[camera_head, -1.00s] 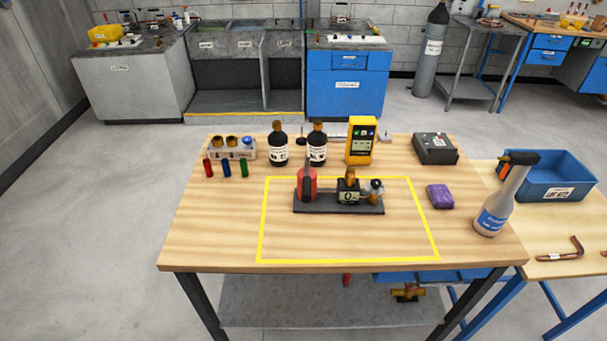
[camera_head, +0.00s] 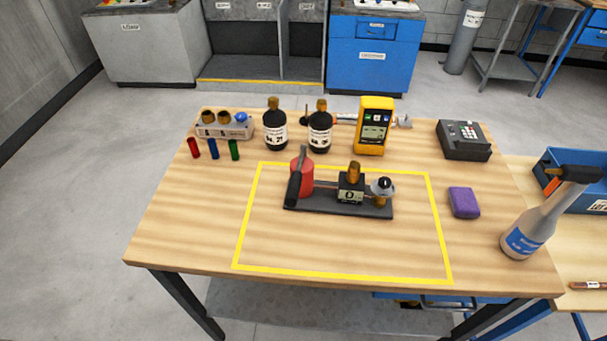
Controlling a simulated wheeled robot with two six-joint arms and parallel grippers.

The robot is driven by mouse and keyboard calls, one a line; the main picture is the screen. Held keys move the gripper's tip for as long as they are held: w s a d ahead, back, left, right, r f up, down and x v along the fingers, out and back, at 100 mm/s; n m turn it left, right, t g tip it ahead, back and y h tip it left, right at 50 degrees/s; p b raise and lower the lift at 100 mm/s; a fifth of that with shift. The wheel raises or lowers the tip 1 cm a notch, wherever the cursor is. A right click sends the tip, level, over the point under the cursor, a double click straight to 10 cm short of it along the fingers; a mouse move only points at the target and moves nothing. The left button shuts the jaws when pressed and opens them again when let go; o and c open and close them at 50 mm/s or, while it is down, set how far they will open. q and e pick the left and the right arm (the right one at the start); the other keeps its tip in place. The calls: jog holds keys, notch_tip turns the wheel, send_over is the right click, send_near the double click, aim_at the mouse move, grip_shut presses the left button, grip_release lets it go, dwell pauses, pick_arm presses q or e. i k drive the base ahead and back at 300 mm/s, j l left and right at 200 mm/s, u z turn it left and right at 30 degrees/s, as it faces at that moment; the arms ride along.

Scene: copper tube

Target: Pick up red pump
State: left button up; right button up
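The red pump (camera_head: 306,178) has a red cylinder with a black lever handle at its left end. It stands on a flat dark base plate (camera_head: 340,206) inside the yellow taped rectangle (camera_head: 345,274) on the wooden table (camera_head: 190,235). The same base carries a small gauge (camera_head: 351,193) with a display and a brass top, and a silver and brass fitting (camera_head: 381,187) at the right end. Neither of my grippers is in the head view.
Behind the pump stand two dark bottles (camera_head: 275,130) (camera_head: 320,132) and a yellow meter (camera_head: 374,127). A tray of fittings (camera_head: 224,127) and small coloured cylinders (camera_head: 213,149) are back left. The front table area is clear.

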aim_at(343, 197)
jog(key=k+j, duration=0.75)
jog(key=z, duration=0.05)
